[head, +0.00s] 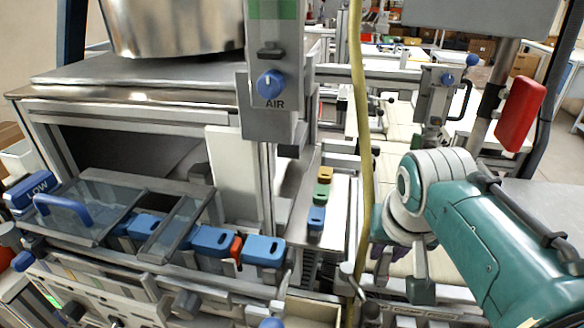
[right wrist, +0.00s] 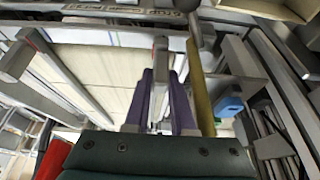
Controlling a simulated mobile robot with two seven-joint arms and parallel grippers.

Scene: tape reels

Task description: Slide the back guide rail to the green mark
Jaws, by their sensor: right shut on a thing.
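My right gripper (head: 392,262) reaches down from the right over the pale conveyor belt in the head view, its fingers partly hidden by its own wrist. In the right wrist view its two purple fingers (right wrist: 163,105) are closed around a slim grey upright piece (right wrist: 160,58). This piece appears to be the handle of a guide rail, but I cannot tell where it joins the rail. A long grey rail (right wrist: 72,75) runs beside the pale belt (right wrist: 105,70) in the right wrist view. My left gripper is not in view.
A yellow hose (head: 362,130) hangs close to the left of my right gripper. Yellow, green and blue blocks (head: 317,218) stand on a white strip further left. A grey AIR post (head: 270,95) and a machine with blue clamps (head: 211,241) fill the left side.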

